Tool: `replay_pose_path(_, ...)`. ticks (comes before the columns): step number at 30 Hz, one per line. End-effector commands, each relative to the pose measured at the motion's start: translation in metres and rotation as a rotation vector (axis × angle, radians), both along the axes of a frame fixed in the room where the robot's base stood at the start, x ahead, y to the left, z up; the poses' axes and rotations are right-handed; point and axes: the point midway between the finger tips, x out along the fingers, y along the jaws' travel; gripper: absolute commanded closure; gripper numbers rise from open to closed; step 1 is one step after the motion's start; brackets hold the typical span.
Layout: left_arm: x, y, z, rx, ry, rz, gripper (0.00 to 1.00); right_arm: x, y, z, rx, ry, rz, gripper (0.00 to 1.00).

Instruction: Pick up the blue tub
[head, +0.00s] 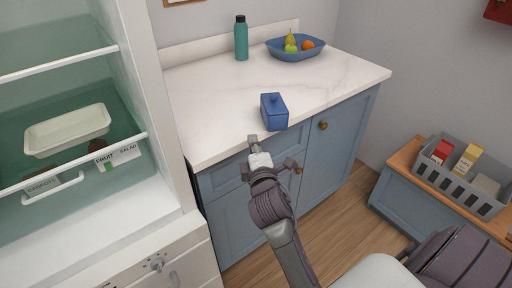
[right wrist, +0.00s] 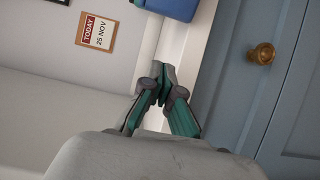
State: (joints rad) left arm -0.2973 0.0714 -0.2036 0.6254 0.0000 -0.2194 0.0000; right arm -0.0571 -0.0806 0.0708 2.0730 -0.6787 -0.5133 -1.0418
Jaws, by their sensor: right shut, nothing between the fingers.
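A blue thing at the top of the right wrist view (right wrist: 172,8) looks like the same tub, cut off by the frame. My right gripper (head: 253,143) is just in front of the worktop edge, below and left of the tub and apart from it. Its fingers are shut and empty; the fingertips also show in the right wrist view (right wrist: 160,85). My left gripper is not in view.
A teal bottle (head: 241,40) and a blue fruit bowl (head: 296,48) stand at the back of the worktop. An open fridge with glass shelves (head: 60,105) is at the left. A grey crate (head: 468,180) sits on a low cabinet at the right.

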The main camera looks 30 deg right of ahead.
Motion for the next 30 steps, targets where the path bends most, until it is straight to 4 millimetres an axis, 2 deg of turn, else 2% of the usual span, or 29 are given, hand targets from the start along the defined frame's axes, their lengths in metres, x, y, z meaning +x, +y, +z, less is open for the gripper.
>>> replay_pose_path(3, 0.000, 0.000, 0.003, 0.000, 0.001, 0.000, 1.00, 0.026, -0.011, 0.002, -0.001, -0.002, -0.001, 1.00)
replay_pose_path(8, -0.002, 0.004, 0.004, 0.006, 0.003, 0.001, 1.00, 0.057, -0.023, 0.001, 0.001, -0.002, 0.000, 1.00)
replay_pose_path(12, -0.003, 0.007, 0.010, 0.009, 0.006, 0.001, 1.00, 0.053, -0.045, 0.002, -0.001, 0.000, 0.000, 1.00)
replay_pose_path(16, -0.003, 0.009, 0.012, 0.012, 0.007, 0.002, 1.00, 0.051, -0.057, 0.000, 0.001, 0.002, 0.001, 1.00)
replay_pose_path(30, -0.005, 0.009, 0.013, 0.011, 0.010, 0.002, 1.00, 0.050, -0.063, -0.001, 0.003, 0.001, 0.002, 1.00)
